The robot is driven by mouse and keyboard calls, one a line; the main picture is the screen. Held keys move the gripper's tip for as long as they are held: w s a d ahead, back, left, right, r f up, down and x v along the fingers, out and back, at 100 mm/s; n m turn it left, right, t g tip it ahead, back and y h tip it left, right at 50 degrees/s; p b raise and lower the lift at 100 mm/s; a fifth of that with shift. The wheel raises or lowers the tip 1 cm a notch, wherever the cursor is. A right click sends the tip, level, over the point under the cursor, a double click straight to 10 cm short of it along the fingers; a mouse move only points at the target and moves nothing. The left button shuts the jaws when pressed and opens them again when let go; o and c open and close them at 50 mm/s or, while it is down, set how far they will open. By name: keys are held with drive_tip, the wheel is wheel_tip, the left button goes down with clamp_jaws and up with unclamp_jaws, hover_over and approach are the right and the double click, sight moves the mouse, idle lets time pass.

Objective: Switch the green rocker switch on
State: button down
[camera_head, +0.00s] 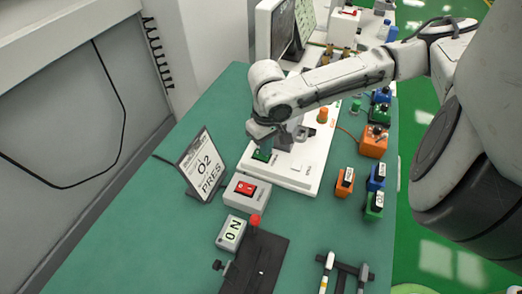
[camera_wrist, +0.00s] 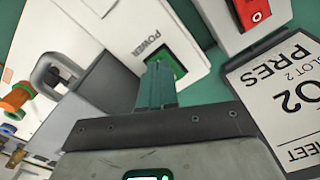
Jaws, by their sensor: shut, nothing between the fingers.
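The green rocker switch (camera_head: 261,155) is set in a white panel (camera_head: 290,182) on the green table. In the wrist view the green switch (camera_wrist: 176,60) shows beside the word POWER, partly hidden by my fingers. My gripper (camera_head: 266,145) points down over the switch. Its teal fingers (camera_wrist: 157,70) are shut together with nothing between them, and their tips overlap the near part of the switch in the wrist view. I cannot tell whether they touch it, or which way the rocker is tilted.
A red rocker switch (camera_head: 246,188) on a grey box and an O2 PRES sign (camera_head: 202,168) stand close by, to the left. A grey handle-like part (camera_wrist: 55,72) is on the panel beside my gripper. Small orange, blue and green blocks (camera_head: 374,178) stand to the right.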

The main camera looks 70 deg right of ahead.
drive_tip(key=shift+r+p, duration=2.6)
drive_tip(key=shift+r, duration=0.35)
